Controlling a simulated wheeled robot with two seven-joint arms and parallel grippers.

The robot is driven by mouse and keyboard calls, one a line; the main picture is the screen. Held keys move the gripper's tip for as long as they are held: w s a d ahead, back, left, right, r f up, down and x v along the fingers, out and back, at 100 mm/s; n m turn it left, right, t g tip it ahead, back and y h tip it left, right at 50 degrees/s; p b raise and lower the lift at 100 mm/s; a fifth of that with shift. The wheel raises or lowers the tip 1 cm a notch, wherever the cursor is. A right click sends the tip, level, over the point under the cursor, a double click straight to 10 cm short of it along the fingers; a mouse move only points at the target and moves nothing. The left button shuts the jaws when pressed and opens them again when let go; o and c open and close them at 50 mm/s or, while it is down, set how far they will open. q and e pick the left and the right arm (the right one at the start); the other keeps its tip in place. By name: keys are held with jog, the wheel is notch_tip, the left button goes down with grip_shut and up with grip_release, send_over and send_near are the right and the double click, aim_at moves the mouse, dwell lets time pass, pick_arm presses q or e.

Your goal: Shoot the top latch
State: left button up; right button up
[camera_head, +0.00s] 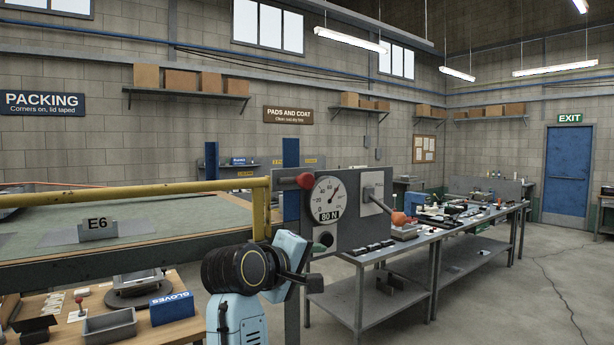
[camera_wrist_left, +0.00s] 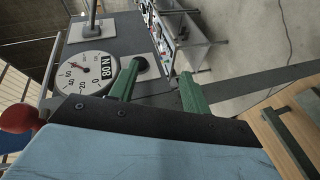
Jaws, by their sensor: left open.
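A grey panel (camera_head: 350,235) carries a round white dial (camera_head: 327,192) marked 80 N. A red knob (camera_head: 305,181) is at its upper left, and a light plate (camera_head: 374,190) with a lever ending in an orange ball (camera_head: 399,218) is on the right. A dark round knob (camera_wrist_left: 140,64) sits low on the panel. My left gripper (camera_head: 317,249) is in front of the panel's lower left. In the left wrist view its green fingers (camera_wrist_left: 160,80) are apart with nothing held between them; the dark knob lies just beyond the left fingertip. I cannot tell which part is the top latch.
A yellow rail (camera_head: 130,194) runs left of the panel, in front of a green-topped bench (camera_head: 165,215). A wooden table (camera_head: 150,330) with a grey bin (camera_head: 110,326) and a blue glove box (camera_head: 171,307) is below.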

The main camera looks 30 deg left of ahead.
aim_at(302, 183)
pick_arm(q)
jog(key=s+a+r+n+t+p, duration=0.1)
jog(key=s+r+n+t+p, duration=0.15)
jog(key=s+r, duration=1.15)
jog(key=shift+n+t+y, duration=0.3)
jog(key=shift+n+t, duration=0.05)
jog(key=shift+n, duration=0.1)
jog(key=w, duration=0.5)
jog(key=w+r+p, duration=0.1)
jog(key=w, duration=0.4)
jog(key=w+p, duration=0.1)
jog(key=w, duration=0.4)
jog(key=shift+w+a+r, duration=0.1)
jog(key=shift+r, duration=0.15)
jog(key=shift+c, duration=0.2)
grip_shut()
